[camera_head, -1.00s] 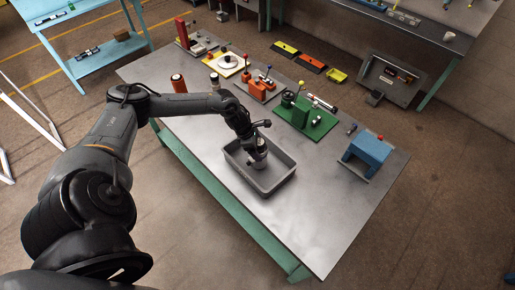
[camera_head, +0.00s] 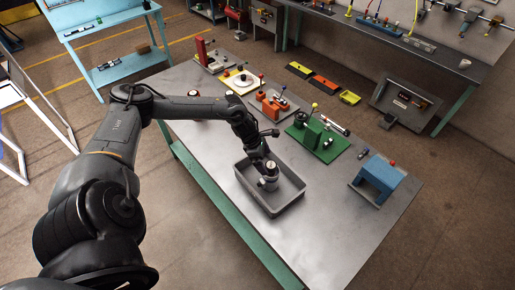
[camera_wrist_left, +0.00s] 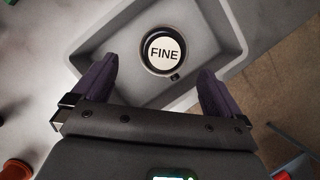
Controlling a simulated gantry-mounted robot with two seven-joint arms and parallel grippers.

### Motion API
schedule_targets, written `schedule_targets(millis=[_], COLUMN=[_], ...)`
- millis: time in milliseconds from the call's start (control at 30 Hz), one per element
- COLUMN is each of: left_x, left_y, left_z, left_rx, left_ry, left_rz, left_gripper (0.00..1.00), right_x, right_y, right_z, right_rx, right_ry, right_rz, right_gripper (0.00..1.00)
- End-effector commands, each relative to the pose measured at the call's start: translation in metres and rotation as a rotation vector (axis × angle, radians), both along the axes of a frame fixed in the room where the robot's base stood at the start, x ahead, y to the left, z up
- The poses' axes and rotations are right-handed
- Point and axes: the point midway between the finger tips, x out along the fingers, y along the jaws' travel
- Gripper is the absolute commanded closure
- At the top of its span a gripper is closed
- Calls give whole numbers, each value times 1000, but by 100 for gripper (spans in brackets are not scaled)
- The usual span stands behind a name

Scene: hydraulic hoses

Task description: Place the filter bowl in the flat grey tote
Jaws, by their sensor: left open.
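The filter bowl, a round dark-rimmed jar with a white lid marked "FINE" (camera_wrist_left: 161,51), stands upright inside the flat grey tote (camera_wrist_left: 224,30). In the head view the bowl (camera_head: 269,182) shows as a small grey cylinder inside the tote (camera_head: 287,206). My left gripper (camera_wrist_left: 157,68) is open, with its two dark purple fingers apart on either side below the lid in the wrist view and clear of it. In the head view my left gripper (camera_head: 266,167) is over the tote beside the bowl and partly hides it. My right gripper is not in view.
The tote stands on a grey metal workbench (camera_head: 330,235). A blue stand (camera_head: 378,178) is to its right; a green fixture (camera_head: 318,138) and an orange fixture (camera_head: 272,104) are behind. The bench front is clear.

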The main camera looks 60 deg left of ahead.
Motion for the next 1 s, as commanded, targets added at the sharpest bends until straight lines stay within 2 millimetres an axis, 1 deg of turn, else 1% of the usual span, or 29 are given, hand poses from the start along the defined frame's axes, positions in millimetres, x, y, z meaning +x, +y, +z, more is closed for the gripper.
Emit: schedule_targets(millis=[33,100,300,400,467,567,667,767,800,867,900,967,1000], left_x=[-4,-9,-18,-21,-22,-19,-12,-2,2,5,6,6,4], left_y=[3,6,11,13,12,-2,-36,-90,-117,-160,-191,-236,-262], left_z=[9,21,49,58,61,56,38,15,5,-6,-12,-14,-13], left_rx=[4,5,2,1,-2,-19,-61,-137,-180,-260,-326,-441,-520], left_ry=[0,1,1,1,1,-2,-10,-26,-32,-41,-44,-39,-31], left_rz=[-3,-1,-2,-1,0,17,66,165,223,335,428,599,726], left_gripper=[0,0,0,0,0,0,0,0,0,0,0,0,0], right_x=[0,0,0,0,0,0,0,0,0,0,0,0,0], right_y=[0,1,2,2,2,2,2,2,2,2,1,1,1], right_z=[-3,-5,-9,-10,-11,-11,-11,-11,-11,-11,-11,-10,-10], right_rx=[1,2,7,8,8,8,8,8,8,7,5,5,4], right_ry=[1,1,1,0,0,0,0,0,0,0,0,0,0], right_rz=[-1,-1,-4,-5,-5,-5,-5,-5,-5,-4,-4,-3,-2], right_gripper=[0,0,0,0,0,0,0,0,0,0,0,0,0])
